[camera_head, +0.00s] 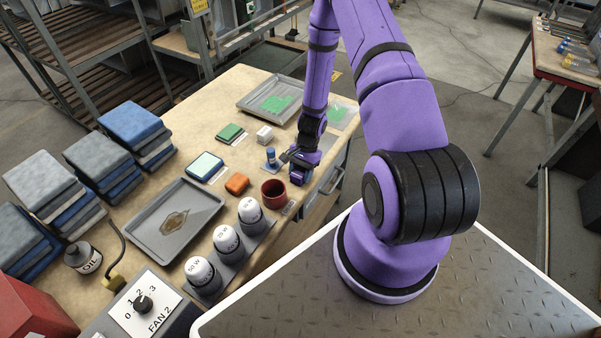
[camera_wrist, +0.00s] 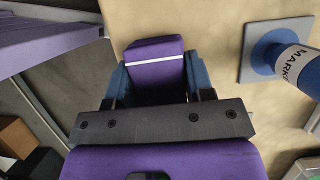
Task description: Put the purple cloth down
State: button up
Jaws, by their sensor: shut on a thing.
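My gripper (camera_wrist: 155,82) is shut on the purple cloth (camera_wrist: 155,60), a folded block with a pale stripe across it. The cloth sits between the two blue-grey fingers in the wrist view. In the head view, my gripper (camera_head: 292,157) is low at the right edge of the wooden workbench (camera_head: 238,112), with the cloth (camera_head: 298,176) just below it. I cannot tell whether the cloth touches the bench top.
A blue marker bottle (camera_head: 270,155) on a square pad is close left of my gripper. Grey trays (camera_head: 137,226), (camera_head: 255,104), folded cloth stacks (camera_head: 135,121) and bulbs (camera_head: 250,211) occupy other parts of the bench.

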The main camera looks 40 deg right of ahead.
jog(key=shift+f, duration=0.1)
jog(key=o, duration=1)
jog(key=shift+c, duration=0.2)
jog(key=v, duration=1.2)
jog(key=a+r+n+t+h, duration=0.1)
jog(key=a+r+n, duration=0.3)
jog(key=r, duration=1)
jog(key=a+r+n+t+h, duration=0.1)
jog(key=a+r+n+t, duration=0.3)
jog(key=r, duration=1)
jog(key=s+a+r+n+t+h, duration=0.1)
jog(key=s+a+r+n, duration=0.2)
jog(key=s+r, duration=0.5)
jog(key=s+a+r+n+h, duration=0.1)
jog(key=s+a+r+n, duration=0.2)
jog(key=s+r, duration=0.6)
jog(key=s+a, duration=0.1)
jog(key=s, duration=0.2)
jog(key=shift+s+a+r+t, duration=0.15)
jog(key=shift+a+r+t, duration=0.1)
jog(key=shift+r+t, duration=0.15)
